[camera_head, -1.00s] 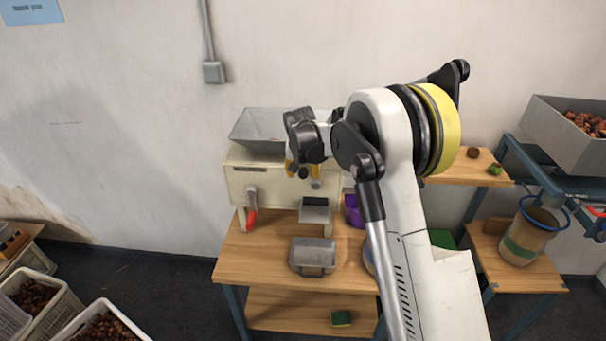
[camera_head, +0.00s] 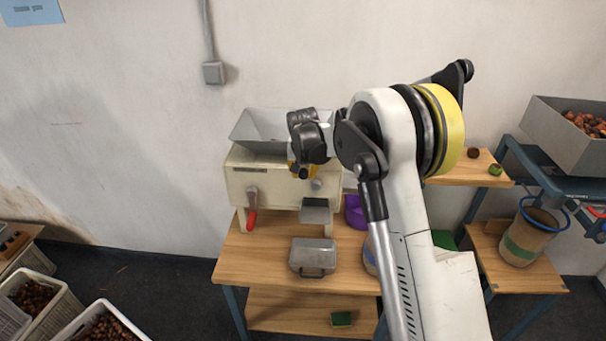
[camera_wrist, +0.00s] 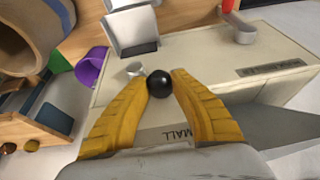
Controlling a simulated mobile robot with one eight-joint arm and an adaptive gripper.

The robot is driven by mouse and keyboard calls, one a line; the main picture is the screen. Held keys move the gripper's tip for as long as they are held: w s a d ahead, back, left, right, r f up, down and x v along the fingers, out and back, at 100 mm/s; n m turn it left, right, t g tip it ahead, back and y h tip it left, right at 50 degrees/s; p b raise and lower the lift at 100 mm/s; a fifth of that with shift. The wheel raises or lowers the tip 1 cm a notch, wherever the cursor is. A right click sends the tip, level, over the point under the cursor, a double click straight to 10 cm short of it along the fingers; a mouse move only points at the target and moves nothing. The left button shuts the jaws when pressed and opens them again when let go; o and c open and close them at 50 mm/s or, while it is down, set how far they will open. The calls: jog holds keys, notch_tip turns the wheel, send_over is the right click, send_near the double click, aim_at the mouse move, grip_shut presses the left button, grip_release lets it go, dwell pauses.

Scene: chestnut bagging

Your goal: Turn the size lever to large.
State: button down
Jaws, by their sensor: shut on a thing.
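The cream sizing machine (camera_head: 270,190) stands on the wooden table, with a grey hopper on top; its front face (camera_wrist: 220,75) fills much of the wrist view. The size lever's round black knob (camera_wrist: 159,84) sits between my yellow fingertips. My gripper (camera_wrist: 160,82) is shut on it; in the head view my gripper (camera_head: 300,169) is at the machine's front, partly hidden by its own wrist. Another label (camera_wrist: 270,70) is too small to read surely. The lever's shaft is hidden.
A red-handled crank (camera_head: 252,210) hangs at the machine's left front. A metal chute (camera_head: 316,212), grey bin (camera_head: 313,256) and purple container (camera_head: 355,211) are below and right. Chestnut crates (camera_head: 108,325) are at lower left.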

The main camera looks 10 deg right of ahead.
jog(key=shift+s+d, duration=0.1)
jog(key=shift+d, duration=0.1)
jog(key=s+d+m+t+y+b, duration=0.1)
jog(key=d+y+b, duration=0.1)
jog(key=y+b, duration=0.2)
jog(key=d+m+t+y+b, duration=0.1)
jog(key=d+t+y+b, duration=0.1)
jog(key=d+y+b, duration=0.1)
jog(key=s+d+m+t+y+b, duration=0.1)
jog(key=d+t+y+b, duration=0.1)
jog(key=d+y+b, duration=0.1)
jog(key=shift+s+d+f+y+b, duration=0.15)
jog(key=shift+s+f+y+b, duration=0.2)
jog(key=shift+y+b, duration=0.55)
dwell(0.3)
jog(key=c, duration=1.1)
grip_release()
jog(key=shift+w, duration=0.1)
jog(key=shift+r, duration=0.1)
